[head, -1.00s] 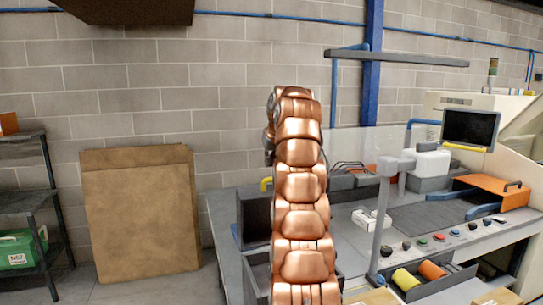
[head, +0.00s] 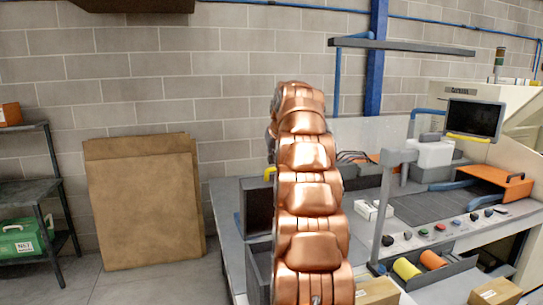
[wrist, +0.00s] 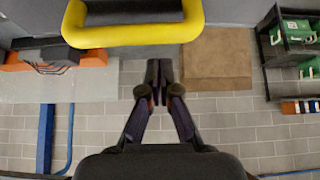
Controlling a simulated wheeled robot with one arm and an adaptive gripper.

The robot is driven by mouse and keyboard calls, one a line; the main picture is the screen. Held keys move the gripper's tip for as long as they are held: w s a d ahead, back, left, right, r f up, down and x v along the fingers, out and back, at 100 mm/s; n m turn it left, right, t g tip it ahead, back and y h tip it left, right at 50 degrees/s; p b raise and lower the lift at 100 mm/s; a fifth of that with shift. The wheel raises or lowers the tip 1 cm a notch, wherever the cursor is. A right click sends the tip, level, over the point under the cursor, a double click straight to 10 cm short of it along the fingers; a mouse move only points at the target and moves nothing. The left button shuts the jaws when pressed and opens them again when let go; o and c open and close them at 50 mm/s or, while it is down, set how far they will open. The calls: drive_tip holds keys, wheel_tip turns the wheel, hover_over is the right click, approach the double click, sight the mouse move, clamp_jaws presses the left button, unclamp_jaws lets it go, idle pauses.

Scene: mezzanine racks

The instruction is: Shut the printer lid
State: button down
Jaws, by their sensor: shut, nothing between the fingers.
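A dark upright panel (head: 258,207) with a yellow handle (head: 270,173) stands at the left end of the bench, above a grey box-like body; it looks like the printer lid, raised. My arm covers its right side. In the wrist view the thick yellow handle (wrist: 135,32) fills the top middle, close to the camera. My gripper (wrist: 158,72) is shut and empty, its fingertips showing just below the handle in that picture. I cannot tell whether they touch it. In the head view my gripper is hidden behind my arm.
The bench (head: 225,215) carries a white device (head: 430,154), a grey post (head: 390,205), buttons and an orange part (head: 495,180). Cardboard sheets (head: 145,200) lean on the wall. A shelf (head: 35,190) stands far left. The floor between the sheets and bench is clear.

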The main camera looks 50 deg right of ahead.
drive_tip(key=shift+s+a+f+p, duration=0.2)
drive_tip(key=shift+s+a+p, duration=0.05)
drive_tip(key=shift+s, duration=0.25)
drive_tip(key=shift+s+a+f+p, duration=0.15)
drive_tip(key=shift+s+a+p, duration=0.1)
drive_tip(key=shift+s, duration=0.2)
drive_tip(key=shift+a, duration=0.15)
drive_tip(key=shift+s+f+b, duration=0.1)
drive_tip(key=shift+s+b, duration=0.05)
drive_tip(key=shift+b, duration=0.3)
